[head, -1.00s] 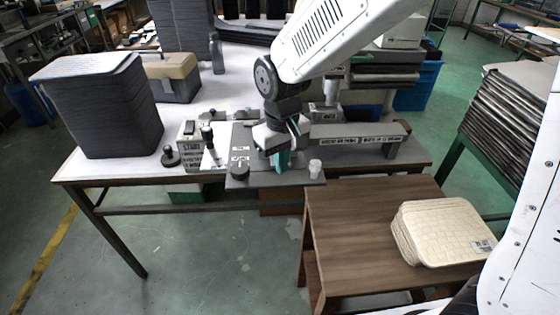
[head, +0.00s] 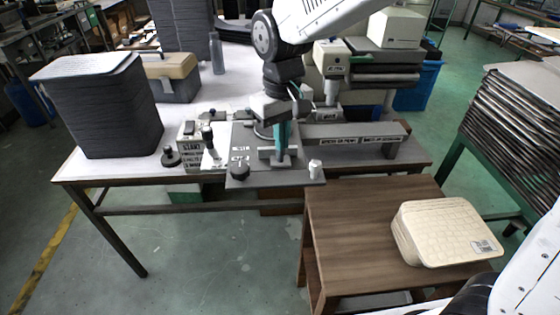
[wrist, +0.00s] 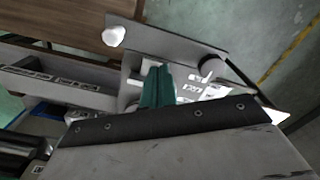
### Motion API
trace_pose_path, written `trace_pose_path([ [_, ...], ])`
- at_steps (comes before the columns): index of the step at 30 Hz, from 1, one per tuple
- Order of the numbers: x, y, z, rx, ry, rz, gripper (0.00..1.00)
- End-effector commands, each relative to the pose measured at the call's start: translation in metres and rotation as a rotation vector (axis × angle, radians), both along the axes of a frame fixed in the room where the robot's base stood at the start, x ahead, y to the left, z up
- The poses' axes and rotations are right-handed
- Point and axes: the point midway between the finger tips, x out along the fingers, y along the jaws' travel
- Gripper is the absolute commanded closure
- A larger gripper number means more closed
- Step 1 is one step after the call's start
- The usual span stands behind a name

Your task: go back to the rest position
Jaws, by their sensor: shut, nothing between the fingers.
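My gripper (head: 283,158) hangs at the end of my arm over the grey fixture plate (head: 285,178) at the front edge of the white table. Its green-sided fingers are shut and hold nothing. In the wrist view the green fingers (wrist: 157,88) point toward the same plate, with a black knob (wrist: 211,66) and a white knob (wrist: 114,36) beyond them. In the head view the black knob (head: 240,172) is left of my gripper and the white knob (head: 315,168) is right of it. I cannot tell if the fingertips touch the plate.
A grey labelled beam (head: 352,138) and a press-like machine (head: 330,75) stand right of and behind my gripper. A control box (head: 190,140) is at the left. A tall stack of dark trays (head: 100,110) stands farther left. Cream panels (head: 445,232) lie on the brown table (head: 360,215).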

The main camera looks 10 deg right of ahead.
Motion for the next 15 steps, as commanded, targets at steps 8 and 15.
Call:
trace_pose_path([
  [8, -0.002, -0.001, 0.0, -0.004, 0.008, -0.001, 1.0],
  [15, -0.054, -0.044, 0.003, -0.044, 0.087, -0.043, 1.0],
])
